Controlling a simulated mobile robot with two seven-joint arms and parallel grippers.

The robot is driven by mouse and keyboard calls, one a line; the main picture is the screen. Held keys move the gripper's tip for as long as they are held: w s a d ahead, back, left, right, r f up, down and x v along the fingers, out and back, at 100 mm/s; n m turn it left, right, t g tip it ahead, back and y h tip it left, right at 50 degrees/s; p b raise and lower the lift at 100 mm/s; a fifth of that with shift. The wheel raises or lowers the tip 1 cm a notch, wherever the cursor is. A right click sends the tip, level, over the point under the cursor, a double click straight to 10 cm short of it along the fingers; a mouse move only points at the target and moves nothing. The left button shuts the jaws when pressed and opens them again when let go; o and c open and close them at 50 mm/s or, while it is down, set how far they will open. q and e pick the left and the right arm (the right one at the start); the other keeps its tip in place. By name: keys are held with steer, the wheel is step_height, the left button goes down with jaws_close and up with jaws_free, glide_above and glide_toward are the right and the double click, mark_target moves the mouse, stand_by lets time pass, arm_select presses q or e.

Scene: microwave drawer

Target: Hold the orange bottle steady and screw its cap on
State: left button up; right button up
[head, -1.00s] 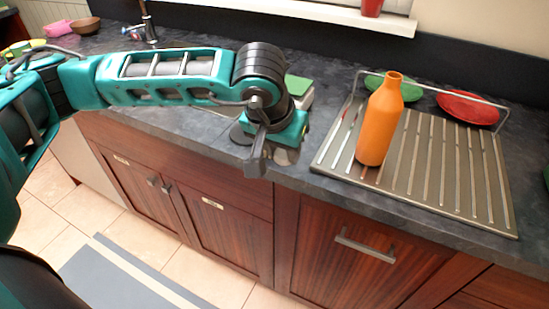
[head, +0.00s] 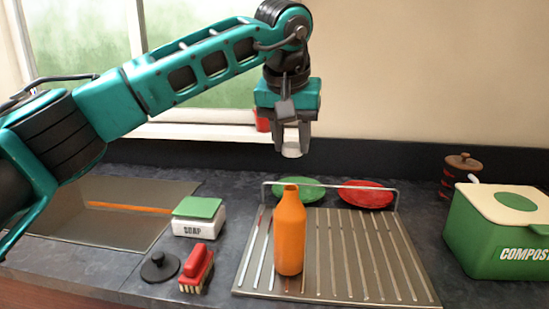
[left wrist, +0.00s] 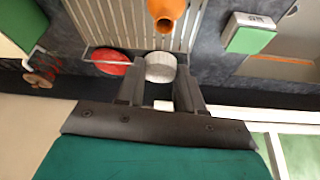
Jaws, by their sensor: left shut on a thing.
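The orange bottle (head: 289,240) stands upright and uncapped on the metal drainboard, and its open neck shows at the top of the left wrist view (left wrist: 166,14). My left gripper (head: 291,136) points down, above the bottle's height and close to its line in the head view. It is shut on a white round cap (head: 292,150), which sits between the fingertips in the left wrist view (left wrist: 160,67). The cap is apart from the bottle. My right gripper is in neither view.
The ribbed drainboard (head: 355,255) carries a green plate (head: 298,188) and a red plate (head: 366,194) at its back rail. A soap box (head: 198,222), a red brush (head: 196,270) and a dark lid (head: 159,267) stand left. A green compost bin (head: 490,240) stands right.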

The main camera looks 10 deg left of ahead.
mark_target(290, 151)
arm_select(q)
steer(key=shift+f, duration=0.1)
stand_by(0.3)
steer(key=shift+f, duration=1.95)
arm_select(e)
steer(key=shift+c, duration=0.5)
